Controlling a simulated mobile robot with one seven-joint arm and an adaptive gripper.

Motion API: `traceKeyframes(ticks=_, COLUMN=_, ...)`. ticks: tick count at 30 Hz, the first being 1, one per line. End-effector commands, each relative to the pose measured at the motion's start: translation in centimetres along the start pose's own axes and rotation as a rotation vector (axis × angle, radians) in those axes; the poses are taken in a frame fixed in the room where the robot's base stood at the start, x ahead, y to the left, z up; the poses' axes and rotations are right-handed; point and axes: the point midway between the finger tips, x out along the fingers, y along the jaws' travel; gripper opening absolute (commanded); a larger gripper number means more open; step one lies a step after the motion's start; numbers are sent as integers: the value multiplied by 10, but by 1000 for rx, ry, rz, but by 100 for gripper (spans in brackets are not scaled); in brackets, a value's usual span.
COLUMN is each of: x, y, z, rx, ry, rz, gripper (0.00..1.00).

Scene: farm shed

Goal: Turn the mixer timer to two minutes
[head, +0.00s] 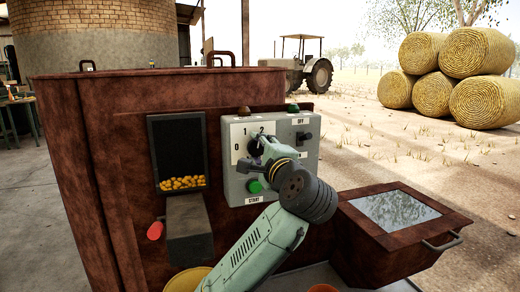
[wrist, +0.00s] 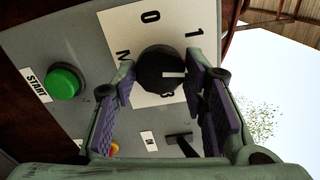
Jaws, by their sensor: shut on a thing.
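The mixer timer is a round black knob (wrist: 162,72) on a white dial plate (wrist: 118,22) of the grey control box (head: 312,160). My gripper (head: 260,146) is at the dial, and its two purple-padded fingers (wrist: 163,80) are closed on the knob from both sides. The knob's white mark points right in the wrist view, toward the right finger, apparently past the 1. The 0 and 1 show clear there; the 3 is partly covered and the 2 is hidden behind the finger. In the head view 0, 1 and 2 show, and my gripper hides most of the knob.
A green START button (wrist: 63,82) sits below the dial. A black switch (head: 304,136) marked OFF is right of it. The rusty mixer housing (head: 110,130) has a chute window with yellow grain (head: 182,184) at left. A handled bin (head: 370,250) stands at lower right.

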Motion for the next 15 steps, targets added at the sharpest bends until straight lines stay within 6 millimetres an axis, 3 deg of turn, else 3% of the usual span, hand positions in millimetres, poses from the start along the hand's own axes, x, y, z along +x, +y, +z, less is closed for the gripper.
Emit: traceKeyframes(ticks=15, x=0, y=2, z=0, rx=287, ry=0, rz=1, gripper=12)
